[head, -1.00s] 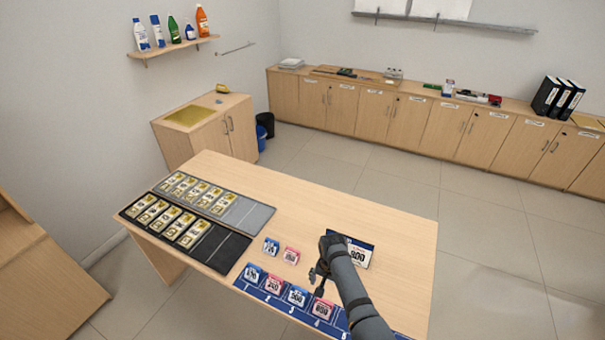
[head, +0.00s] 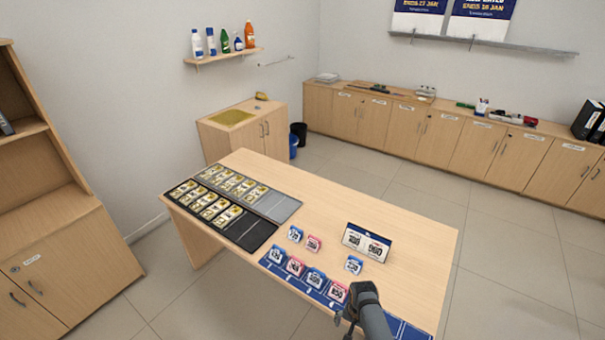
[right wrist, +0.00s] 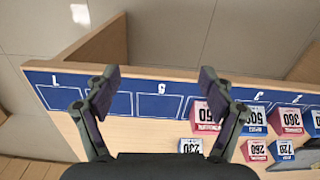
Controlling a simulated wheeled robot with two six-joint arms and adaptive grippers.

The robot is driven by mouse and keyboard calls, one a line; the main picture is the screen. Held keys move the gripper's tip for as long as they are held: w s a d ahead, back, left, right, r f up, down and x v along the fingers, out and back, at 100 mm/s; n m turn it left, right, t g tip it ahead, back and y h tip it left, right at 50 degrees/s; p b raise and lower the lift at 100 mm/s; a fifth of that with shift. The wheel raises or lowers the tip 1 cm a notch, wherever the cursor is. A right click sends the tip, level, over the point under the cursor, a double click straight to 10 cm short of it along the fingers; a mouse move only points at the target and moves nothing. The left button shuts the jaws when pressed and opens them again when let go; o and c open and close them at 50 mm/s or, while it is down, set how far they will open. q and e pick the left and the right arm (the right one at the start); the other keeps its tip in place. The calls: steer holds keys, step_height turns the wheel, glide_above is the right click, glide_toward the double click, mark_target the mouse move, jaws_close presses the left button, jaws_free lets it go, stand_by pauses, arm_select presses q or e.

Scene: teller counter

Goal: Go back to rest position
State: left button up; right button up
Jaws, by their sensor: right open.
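My right gripper (head: 346,318) is over the near edge of the table at the bottom of the head view. In the right wrist view its two fingers (right wrist: 157,88) are apart with nothing between them, above the blue numbered strip (right wrist: 60,97). Several blue and pink number cards stand on the strip, such as a pink one (head: 338,291). A blue card (head: 354,265), a second blue card (head: 295,234) and a pink card (head: 313,244) stand loose behind the strip. My left gripper is not in view.
A number sign (head: 367,242) stands on the table (head: 420,240). Black and grey trays (head: 250,232) with gold-and-white pieces lie at the table's left. A shelf unit (head: 60,225) is at far left. The table's right side is clear.

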steer(key=s+d+f+n+b, duration=0.2)
steer(key=s+d+f+b, duration=0.1)
steer(key=s+f, duration=0.8)
steer(key=s+d+f+n+b, duration=0.1)
steer(key=s+d+f+b, duration=0.25)
steer(key=s+f, duration=0.65)
arm_select(q)
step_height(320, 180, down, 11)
steer(key=b, duration=0.4)
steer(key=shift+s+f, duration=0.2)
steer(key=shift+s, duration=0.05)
arm_select(e)
steer(key=s+d+f+n, duration=0.1)
steer(key=s+d+f, duration=0.1)
steer(key=s+f, duration=0.3)
steer(key=s+d+f+n+t, duration=0.1)
steer(key=s+d+f+n, duration=0.1)
steer(key=s+f, duration=0.4)
steer(key=s+d, duration=0.1)
steer(key=s, duration=0.4)
steer(key=shift+s+d+h, duration=0.25)
steer(key=shift+s+h, duration=0.05)
steer(key=shift+h, duration=0.1)
